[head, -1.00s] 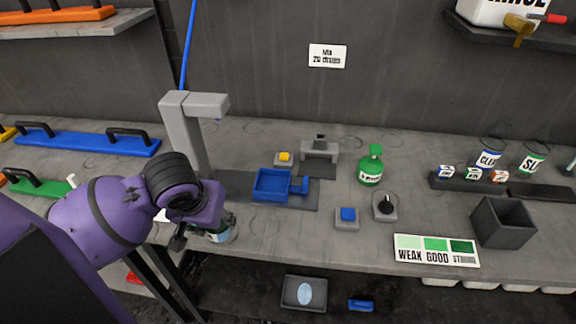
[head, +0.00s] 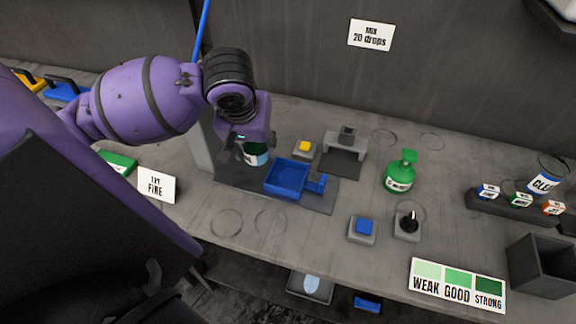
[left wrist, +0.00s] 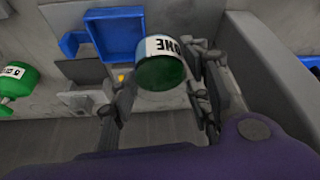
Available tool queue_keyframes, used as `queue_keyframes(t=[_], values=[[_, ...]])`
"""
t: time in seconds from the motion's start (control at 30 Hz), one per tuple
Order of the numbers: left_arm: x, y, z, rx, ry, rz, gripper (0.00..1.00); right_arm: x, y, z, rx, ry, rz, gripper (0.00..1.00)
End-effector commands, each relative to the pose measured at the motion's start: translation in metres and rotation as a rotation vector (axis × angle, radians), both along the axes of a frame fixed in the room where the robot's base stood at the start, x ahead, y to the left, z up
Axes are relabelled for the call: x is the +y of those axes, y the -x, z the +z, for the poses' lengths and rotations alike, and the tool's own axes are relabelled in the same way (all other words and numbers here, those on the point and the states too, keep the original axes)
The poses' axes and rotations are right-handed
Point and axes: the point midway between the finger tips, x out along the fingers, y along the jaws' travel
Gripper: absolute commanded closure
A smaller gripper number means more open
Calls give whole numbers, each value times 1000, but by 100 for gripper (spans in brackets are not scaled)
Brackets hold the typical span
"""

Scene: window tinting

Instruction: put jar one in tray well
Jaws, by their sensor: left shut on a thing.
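My left gripper (head: 247,140) is shut on jar one (head: 257,157), a jar with green in it and a white and blue label. In the left wrist view, jar one (left wrist: 160,68) shows its "ONE" label between the two fingers of the left gripper (left wrist: 163,82). The jar is just left of the blue tray (head: 287,196) in the head view. The blue tray (left wrist: 120,38) also shows beside the jar in the left wrist view. The tray's well looks empty. I cannot tell whether the jar touches the grey base under it. My right gripper is not in view.
The grey stand post (head: 198,145) rises close to the left of my gripper. A yellow button (head: 305,147), a grey bracket (head: 346,142) and a green bottle (head: 401,172) stand behind and right of the tray. The bench front left of the blue button (head: 363,227) is clear.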

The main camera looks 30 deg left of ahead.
Motion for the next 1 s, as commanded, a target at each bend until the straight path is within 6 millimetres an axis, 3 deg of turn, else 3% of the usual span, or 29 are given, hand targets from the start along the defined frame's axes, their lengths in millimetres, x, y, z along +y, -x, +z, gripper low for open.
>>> queue_keyframes(t=[0.1,0.3,0.63,0.8,1.0], values=[[-24,-19,-14,-1,4,-4,87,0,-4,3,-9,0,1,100],[-43,-36,-49,1,1,0,87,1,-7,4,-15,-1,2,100],[-56,-48,-70,-1,2,-1,87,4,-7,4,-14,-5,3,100],[-54,-47,-96,0,-2,2,87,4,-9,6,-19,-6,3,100],[-55,-47,-99,-2,-1,0,87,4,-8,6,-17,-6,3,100]])
